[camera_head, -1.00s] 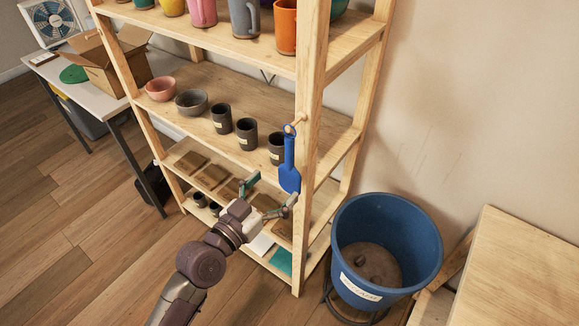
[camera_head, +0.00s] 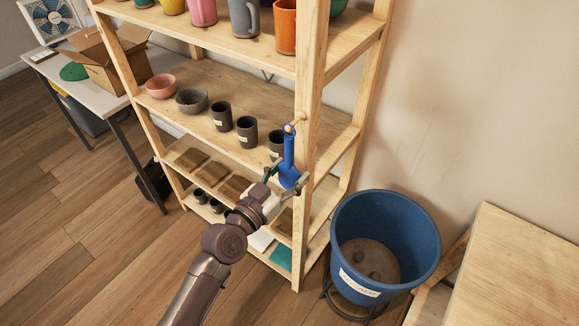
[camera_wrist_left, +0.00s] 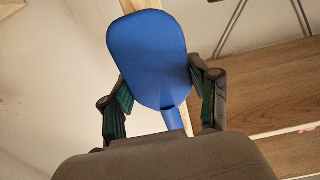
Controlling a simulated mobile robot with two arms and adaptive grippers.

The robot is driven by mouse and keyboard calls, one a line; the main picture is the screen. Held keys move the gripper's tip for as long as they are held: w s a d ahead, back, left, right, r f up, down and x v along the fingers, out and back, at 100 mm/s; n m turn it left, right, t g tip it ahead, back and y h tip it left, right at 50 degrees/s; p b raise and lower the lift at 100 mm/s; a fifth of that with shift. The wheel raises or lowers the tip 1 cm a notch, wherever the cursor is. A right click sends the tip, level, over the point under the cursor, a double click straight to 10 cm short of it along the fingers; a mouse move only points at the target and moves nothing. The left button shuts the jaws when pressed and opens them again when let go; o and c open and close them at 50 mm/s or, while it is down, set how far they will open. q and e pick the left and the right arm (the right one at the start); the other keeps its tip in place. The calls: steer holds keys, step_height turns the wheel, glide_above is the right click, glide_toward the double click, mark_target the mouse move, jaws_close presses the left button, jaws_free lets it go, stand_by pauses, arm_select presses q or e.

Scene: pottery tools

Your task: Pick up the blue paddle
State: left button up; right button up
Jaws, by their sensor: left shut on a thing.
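The blue paddle (camera_head: 289,152) hangs upright by its top from a wooden peg (camera_head: 299,118) on the front post of the shelf. My left gripper (camera_head: 285,180) is at the paddle's lower, wide part, with one finger on each side, shut on it. In the left wrist view, the paddle (camera_wrist_left: 148,58) lies between the two green-padded fingers (camera_wrist_left: 160,98), its wide end filling the gap. In the head view the fingers cover part of the paddle's lower end. My right gripper does not show.
The wooden shelf post (camera_head: 309,90) stands right behind the paddle. Dark cups (camera_head: 246,131) and bowls (camera_head: 191,100) stand on the shelf to the left. A blue bin (camera_head: 402,220) stands on the floor to the right. A wooden table (camera_head: 520,270) is at the lower right.

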arm_select(q)
steer(key=shift+c, duration=1)
steer(key=b+v, duration=0.3)
steer(key=v, duration=1.5)
steer(key=shift+r+b, duration=0.2)
steer(key=shift+b, duration=0.1)
steer(key=shift+w, duration=0.15)
